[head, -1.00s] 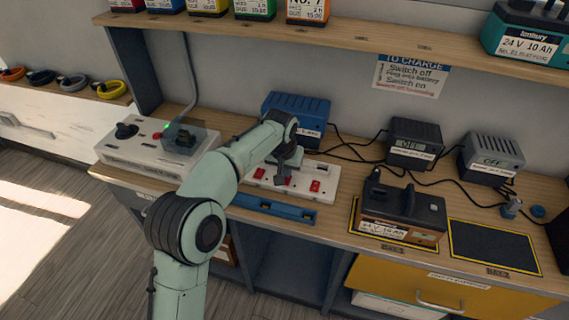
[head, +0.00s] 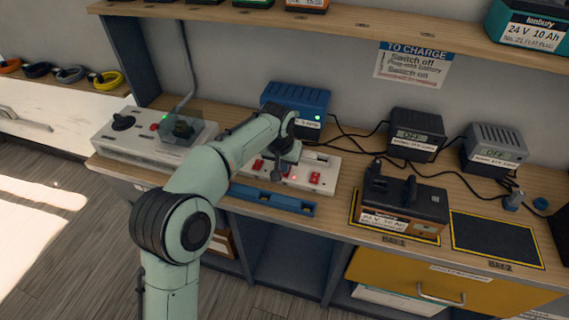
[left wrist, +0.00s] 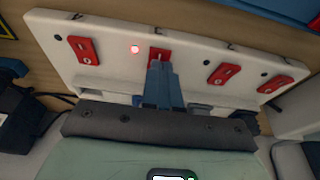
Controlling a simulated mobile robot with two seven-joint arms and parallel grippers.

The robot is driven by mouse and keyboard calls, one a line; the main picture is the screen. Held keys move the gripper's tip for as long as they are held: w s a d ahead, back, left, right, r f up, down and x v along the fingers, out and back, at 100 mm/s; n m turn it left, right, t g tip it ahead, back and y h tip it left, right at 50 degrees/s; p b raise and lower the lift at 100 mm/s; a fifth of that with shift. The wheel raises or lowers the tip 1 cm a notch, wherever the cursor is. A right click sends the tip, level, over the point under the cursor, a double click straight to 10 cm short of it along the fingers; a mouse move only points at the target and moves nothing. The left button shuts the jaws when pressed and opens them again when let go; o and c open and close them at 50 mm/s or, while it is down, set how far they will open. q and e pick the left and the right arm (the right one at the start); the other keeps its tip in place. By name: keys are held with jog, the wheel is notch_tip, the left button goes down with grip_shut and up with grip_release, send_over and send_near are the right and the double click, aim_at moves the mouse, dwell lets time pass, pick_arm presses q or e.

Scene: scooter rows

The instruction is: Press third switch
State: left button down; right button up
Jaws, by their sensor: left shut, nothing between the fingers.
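A white power strip (head: 328,165) with several red switches lies on the bench. Its rightmost switch (head: 315,178) and a left one (head: 258,166) show in the head view. My left gripper (head: 278,176) is shut and empty, pointing down over the strip. In the left wrist view the closed fingertips (left wrist: 159,64) are at the second switch from the left (left wrist: 159,54), covering part of it; I cannot tell if they press it. The strip's other switches (left wrist: 83,50) stand clear of the fingers. My right gripper is not in view.
A blue charger (head: 296,101) with a green light stands behind the strip. Two dark chargers (head: 416,134) (head: 492,149) read OFF. A battery (head: 403,204) sits on the left bay; the right bay (head: 495,240) is empty. A blue bar (head: 272,198) lies in front. A grey control box (head: 145,138) stands left.

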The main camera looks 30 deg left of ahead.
pick_arm(q)
jog(key=shift+s+f, duration=0.25)
jog(key=shift+f, duration=0.2)
notch_tip(320, 180, up, 5)
jog(key=p, duration=0.4)
jog(key=s+p+v, duration=0.1)
jog(key=v, duration=0.9)
jog(key=shift+d+f, duration=0.15)
jog(key=shift+d, duration=0.05)
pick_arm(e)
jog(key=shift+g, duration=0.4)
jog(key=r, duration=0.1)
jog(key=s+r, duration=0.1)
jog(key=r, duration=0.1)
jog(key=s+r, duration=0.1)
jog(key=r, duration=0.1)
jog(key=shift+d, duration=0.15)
pick_arm(q)
jog(key=shift+w, duration=0.2)
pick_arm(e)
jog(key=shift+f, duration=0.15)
